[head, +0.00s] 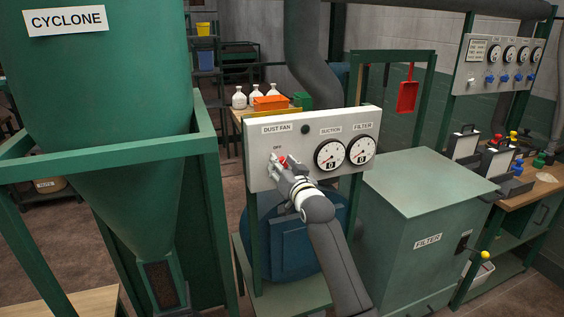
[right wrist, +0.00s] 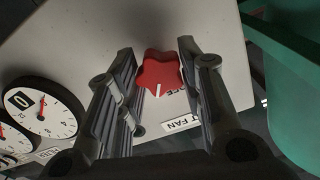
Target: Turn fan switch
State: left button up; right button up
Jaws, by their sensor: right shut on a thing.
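The fan switch is a red lobed knob (right wrist: 160,72) with a white pointer line, on a pale panel (head: 258,172) labelled DUST FAN. In the head view the knob (head: 284,160) shows only in part behind my right gripper (head: 281,167), near the word OFF. In the right wrist view my right gripper (right wrist: 160,75) has its two fingers on either side of the knob, shut on it. Part of the panel lettering is hidden by the fingers. My left gripper is not in view.
Two dials, suction (head: 330,154) and filter (head: 361,150), sit on the panel right of the knob. The green cyclone (head: 110,120) and its frame stand at left. A green filter box (head: 420,195) stands at right. A bench with bottles (head: 239,98) is behind.

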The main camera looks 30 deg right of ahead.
jog(key=shift+d+m+p, duration=0.1)
jog(key=shift+m+p, duration=2.85)
jog(key=shift+m, duration=2.65)
jog(key=o, duration=1)
jog(key=shift+o, duration=0.2)
jog(key=v, duration=1.2)
